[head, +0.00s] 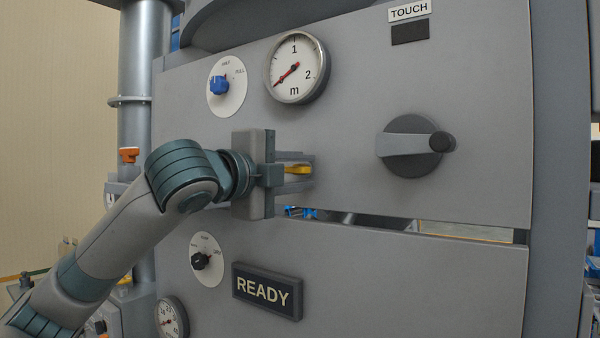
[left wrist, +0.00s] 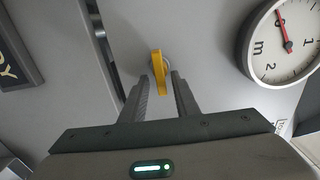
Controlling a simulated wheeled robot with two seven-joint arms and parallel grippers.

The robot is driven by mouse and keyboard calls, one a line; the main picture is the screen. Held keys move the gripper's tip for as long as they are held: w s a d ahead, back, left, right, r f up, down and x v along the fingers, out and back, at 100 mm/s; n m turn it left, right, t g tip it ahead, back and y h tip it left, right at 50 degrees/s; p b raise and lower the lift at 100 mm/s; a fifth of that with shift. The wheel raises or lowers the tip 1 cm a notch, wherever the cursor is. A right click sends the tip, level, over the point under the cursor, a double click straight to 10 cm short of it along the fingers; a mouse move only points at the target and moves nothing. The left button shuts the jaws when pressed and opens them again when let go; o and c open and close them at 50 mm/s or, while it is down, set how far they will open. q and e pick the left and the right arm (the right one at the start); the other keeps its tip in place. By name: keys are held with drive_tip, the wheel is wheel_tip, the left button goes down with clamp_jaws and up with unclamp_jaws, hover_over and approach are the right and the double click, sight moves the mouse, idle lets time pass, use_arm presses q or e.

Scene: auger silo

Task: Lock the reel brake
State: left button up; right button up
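A small yellow lever (head: 298,169), which may be the reel brake, sits on the grey panel. Its label, if any, is hidden. My left gripper (head: 305,172) is at the panel, with its fingers pointing at the lever. In the left wrist view the yellow lever (left wrist: 158,73) shows between the tips of my left gripper (left wrist: 162,80). The fingers are apart, with a gap on the right side of the lever; I cannot tell whether the left finger touches it. My right gripper is in neither view.
A crank handle (head: 408,146) stands out to the right. A gauge in metres (head: 297,68) and a blue selector knob (head: 218,85) are above. A READY sign (head: 267,291) and a black knob (head: 201,260) are below. An open slot (head: 375,219) runs under the upper panel.

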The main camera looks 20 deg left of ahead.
use_arm(q)
drive_tip(key=shift+s, duration=0.15)
drive_tip(key=shift+s+a+b, duration=0.2)
drive_tip(key=shift+s+b, duration=0.25)
drive_tip(key=shift+s, duration=0.15)
drive_tip(key=b+v, duration=0.6)
drive_tip(key=v, duration=1)
drive_tip(key=shift+w, duration=0.1)
